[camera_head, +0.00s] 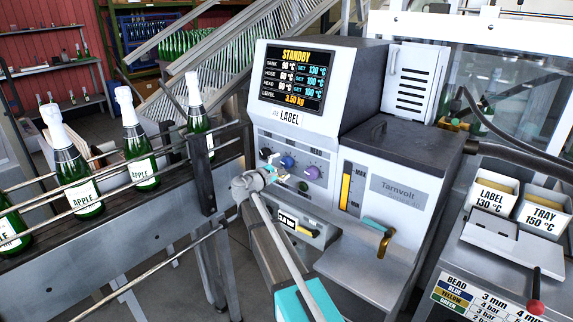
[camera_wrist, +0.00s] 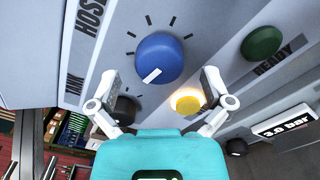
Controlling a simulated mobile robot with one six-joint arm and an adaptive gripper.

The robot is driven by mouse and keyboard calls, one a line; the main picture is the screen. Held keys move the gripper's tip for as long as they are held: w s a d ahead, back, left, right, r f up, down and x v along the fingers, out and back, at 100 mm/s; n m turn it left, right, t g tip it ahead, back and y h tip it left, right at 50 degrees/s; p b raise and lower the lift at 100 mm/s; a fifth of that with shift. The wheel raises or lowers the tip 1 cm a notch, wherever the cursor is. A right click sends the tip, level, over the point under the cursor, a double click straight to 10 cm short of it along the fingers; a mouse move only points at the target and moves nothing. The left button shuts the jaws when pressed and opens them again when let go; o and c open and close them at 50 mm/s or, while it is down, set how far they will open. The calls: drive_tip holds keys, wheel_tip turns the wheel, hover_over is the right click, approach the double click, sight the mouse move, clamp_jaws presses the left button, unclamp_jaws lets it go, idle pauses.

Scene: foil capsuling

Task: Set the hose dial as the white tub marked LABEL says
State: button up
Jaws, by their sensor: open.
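The hose dial, a round blue knob (camera_wrist: 160,58) beside the word HOSE, sits between and just beyond my gripper's fingertips (camera_wrist: 160,84). Its white pointer mark points to the lower left. In the head view the blue knob (camera_head: 288,162) is on the machine's front panel, with my gripper (camera_head: 273,176) close below it. My gripper is open and empty; I cannot tell whether a fingertip touches the knob. The white tub marked LABEL (camera_head: 493,199) reads 130 °C. The screen (camera_head: 293,78) shows STANDBY and a hose set value that looks like 100 °C.
A black knob (camera_wrist: 125,108), partly behind my left finger, a lit yellow button (camera_wrist: 187,101) and a green button (camera_wrist: 262,43) are close by. A purple knob (camera_head: 312,172) is right of the blue one. A TRAY 150 °C tub (camera_head: 541,220) stands beside the LABEL tub.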

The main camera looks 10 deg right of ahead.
drive_tip(key=shift+x, duration=1.25)
drive_tip(key=shift+c, duration=0.3)
drive_tip(key=c, duration=1.1)
